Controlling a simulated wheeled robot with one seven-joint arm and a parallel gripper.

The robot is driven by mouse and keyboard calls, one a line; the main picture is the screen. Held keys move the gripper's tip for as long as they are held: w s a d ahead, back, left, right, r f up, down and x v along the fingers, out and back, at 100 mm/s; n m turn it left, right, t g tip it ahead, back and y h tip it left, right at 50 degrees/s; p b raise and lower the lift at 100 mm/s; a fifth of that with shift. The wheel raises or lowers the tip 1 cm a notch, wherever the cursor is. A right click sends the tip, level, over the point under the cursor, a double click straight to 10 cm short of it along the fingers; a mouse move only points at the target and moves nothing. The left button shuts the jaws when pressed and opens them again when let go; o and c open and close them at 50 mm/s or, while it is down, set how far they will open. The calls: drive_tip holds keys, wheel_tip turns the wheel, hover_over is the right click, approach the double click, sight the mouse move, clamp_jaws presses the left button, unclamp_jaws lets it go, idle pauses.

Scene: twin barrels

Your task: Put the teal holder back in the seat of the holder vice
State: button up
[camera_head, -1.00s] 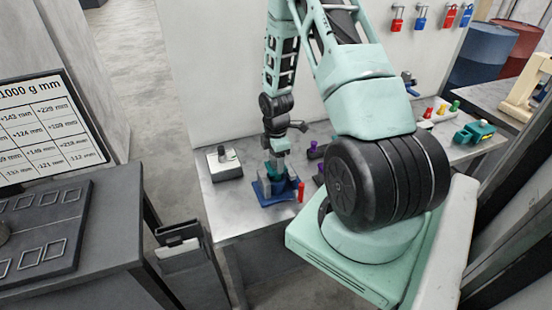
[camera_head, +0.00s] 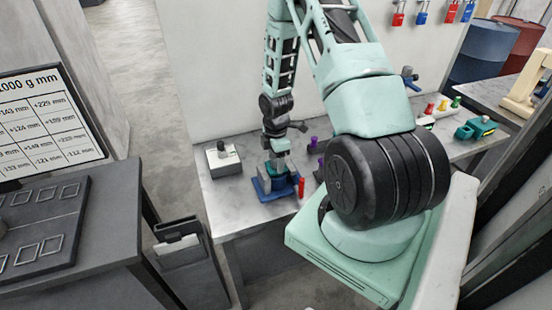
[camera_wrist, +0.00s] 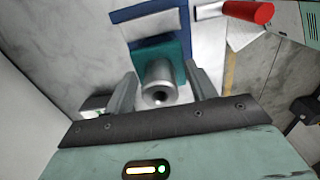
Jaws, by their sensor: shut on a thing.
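The teal holder (camera_wrist: 172,49) is a block with a round grey metal stub (camera_wrist: 158,80) pointing toward the wrist camera. My gripper (camera_wrist: 161,76) has a finger on each side of the stub and is shut on the holder. The blue holder vice (camera_wrist: 119,14) lies directly behind the holder in the wrist view. In the head view, my gripper (camera_head: 277,157) points down over the blue vice (camera_head: 268,192) on the bench. The holder is mostly hidden there, low between the vice's blue parts. I cannot tell whether it rests fully in the seat.
A white box with a dark knob (camera_head: 223,160) is to the left. Purple pieces (camera_head: 314,145) stand behind right. A wall (camera_head: 210,70) rises behind the bench (camera_head: 225,190).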

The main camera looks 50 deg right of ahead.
drive_tip(key=shift+f+b, duration=0.6)
drive_tip(key=shift+f, duration=0.25)
drive_tip(key=o, duration=1.2)
drive_tip(key=shift+o, duration=0.2)
wheel_tip(320, 180, up, 17)
drive_tip(key=b, duration=0.2)
drive_tip(key=shift+r+b, duration=0.2)
drive_tip(key=shift+b, duration=0.2)
